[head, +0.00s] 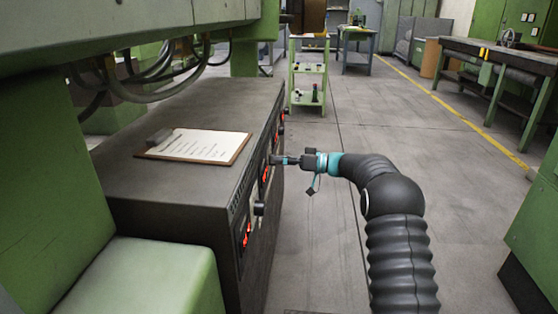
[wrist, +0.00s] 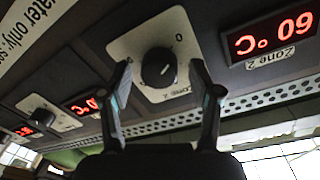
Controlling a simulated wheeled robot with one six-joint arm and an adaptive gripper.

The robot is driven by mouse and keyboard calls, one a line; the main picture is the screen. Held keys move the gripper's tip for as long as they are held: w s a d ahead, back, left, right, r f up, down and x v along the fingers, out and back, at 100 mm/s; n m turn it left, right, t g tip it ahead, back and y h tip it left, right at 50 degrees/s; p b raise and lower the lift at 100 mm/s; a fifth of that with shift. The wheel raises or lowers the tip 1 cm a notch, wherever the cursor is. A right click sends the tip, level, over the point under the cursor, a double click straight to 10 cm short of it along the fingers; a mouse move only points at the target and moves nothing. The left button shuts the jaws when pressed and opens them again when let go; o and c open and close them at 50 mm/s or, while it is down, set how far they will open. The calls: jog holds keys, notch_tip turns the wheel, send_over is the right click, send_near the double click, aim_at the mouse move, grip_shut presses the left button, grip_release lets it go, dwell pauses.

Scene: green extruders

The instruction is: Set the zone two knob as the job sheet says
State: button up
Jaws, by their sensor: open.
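The zone two knob (wrist: 158,68) is black and round on a pale plate marked "Zone 2", seen upside down at the middle of the wrist view. A small white mark shows on its face. The red zone two display (wrist: 272,36) beside it seems to read 60 °C, upside down. My gripper (wrist: 161,76) is open, with one fingertip to each side of the knob; I cannot tell whether they touch it. The job sheet (head: 198,145) lies on the cabinet top, too small to read.
Another knob (wrist: 41,117) and its red display (wrist: 86,105) are to the left in the wrist view. In the head view a further knob (head: 259,209) sticks out nearer on the dark cabinet (head: 170,205). Floor (head: 330,215) to the right is clear; a green cart (head: 309,75) stands beyond.

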jog(key=c, duration=1.1)
jog(key=shift+c, duration=0.2)
jog(key=shift+m, duration=0.3)
jog(key=m+p, duration=0.1)
jog(key=m, duration=0.9)
jog(key=shift+w+m+g+h+p, duration=0.1)
jog(key=shift+m+g+h+p, duration=0.2)
jog(key=shift+p, duration=0.1)
